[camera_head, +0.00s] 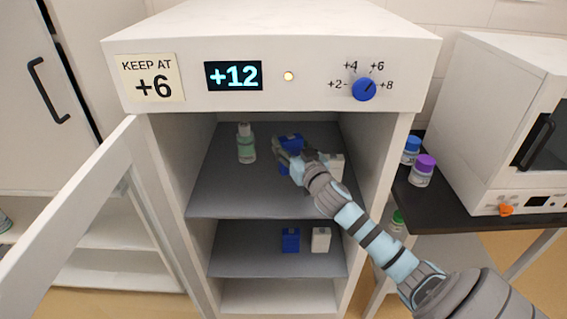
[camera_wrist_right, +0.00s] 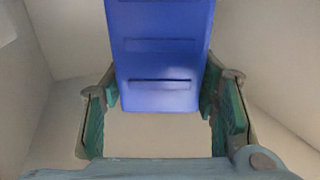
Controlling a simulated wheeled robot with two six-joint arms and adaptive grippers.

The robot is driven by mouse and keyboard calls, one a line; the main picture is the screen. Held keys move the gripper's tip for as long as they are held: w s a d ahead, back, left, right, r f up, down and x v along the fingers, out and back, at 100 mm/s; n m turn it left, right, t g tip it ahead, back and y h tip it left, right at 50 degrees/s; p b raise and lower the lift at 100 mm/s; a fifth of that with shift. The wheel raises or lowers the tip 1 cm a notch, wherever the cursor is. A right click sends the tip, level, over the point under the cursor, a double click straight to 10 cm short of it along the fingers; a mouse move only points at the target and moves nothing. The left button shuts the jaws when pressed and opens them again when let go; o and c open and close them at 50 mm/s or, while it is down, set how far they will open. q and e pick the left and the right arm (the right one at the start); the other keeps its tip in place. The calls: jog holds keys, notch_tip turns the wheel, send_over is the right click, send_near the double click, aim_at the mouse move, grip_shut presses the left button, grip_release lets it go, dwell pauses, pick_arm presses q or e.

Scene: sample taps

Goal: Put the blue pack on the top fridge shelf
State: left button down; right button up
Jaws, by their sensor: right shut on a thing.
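A blue pack (camera_head: 291,141) is inside the open fridge at the level of the top shelf (camera_head: 215,190). My right gripper (camera_head: 287,158) reaches in from the right and is shut on this pack. In the right wrist view the blue pack (camera_wrist_right: 160,60) fills the space between the two green-padded fingers (camera_wrist_right: 161,98). The gripper hides part of the pack in the head view, so I cannot tell whether its base touches the shelf. My left gripper is not in view.
Another blue pack (camera_head: 290,241) and a white pack (camera_head: 320,240) stand on the lower shelf.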

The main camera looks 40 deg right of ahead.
notch_tip(320, 180, down, 7)
jog(key=shift+w+r+b, duration=0.1)
jog(key=shift+r+b, duration=0.05)
jog(key=shift+b, duration=1)
jog(key=shift+r, duration=0.15)
jog(key=o, duration=1.3)
jog(key=v, duration=1.2)
jog(key=shift+b, duration=0.3)
